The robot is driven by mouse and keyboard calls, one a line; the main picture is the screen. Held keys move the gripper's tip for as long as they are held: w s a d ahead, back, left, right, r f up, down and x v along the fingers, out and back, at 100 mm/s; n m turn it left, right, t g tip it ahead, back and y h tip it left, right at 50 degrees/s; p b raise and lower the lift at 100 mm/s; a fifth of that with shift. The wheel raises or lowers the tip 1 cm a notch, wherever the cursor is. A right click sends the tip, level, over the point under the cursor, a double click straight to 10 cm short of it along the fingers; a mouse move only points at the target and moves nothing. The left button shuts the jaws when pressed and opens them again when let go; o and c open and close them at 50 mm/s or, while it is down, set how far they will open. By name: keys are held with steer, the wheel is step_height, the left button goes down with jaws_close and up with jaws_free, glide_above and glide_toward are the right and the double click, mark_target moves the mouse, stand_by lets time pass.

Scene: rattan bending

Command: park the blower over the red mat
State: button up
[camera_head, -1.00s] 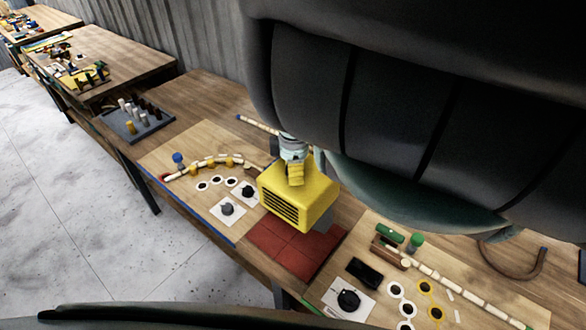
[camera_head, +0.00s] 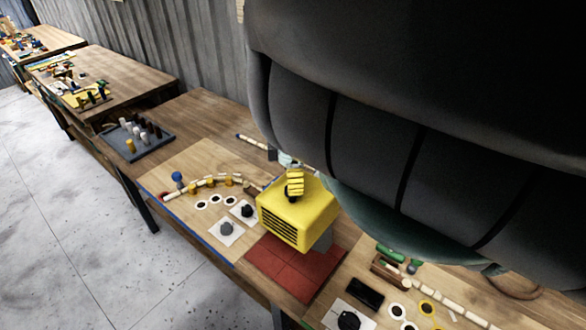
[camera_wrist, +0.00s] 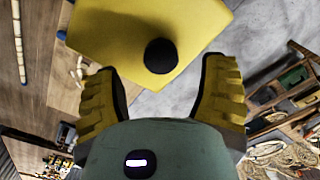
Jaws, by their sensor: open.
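The blower (camera_head: 300,212) is a yellow box with a dark slatted grille on its front. In the head view it stands at the back edge of the red mat (camera_head: 290,268), whose front part is bare; its base is partly hidden. My gripper (camera_head: 295,182) is at the blower's top, with yellow ribbed fingers. In the wrist view the blower (camera_wrist: 115,35) fills the upper middle with a black knob (camera_wrist: 160,56). My gripper (camera_wrist: 165,95) is open there, its fingers apart on either side below the knob, not touching it.
A board with a curved rattan piece (camera_head: 205,183) and black knobs (camera_head: 226,229) lies left of the blower. Another board with a black block (camera_head: 365,292) and rings lies to the right. A grey peg tray (camera_head: 138,141) stands further back. My arm hides much of the right side.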

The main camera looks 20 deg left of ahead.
steer(key=shift+r, duration=1.6)
steer(key=shift+s, duration=0.1)
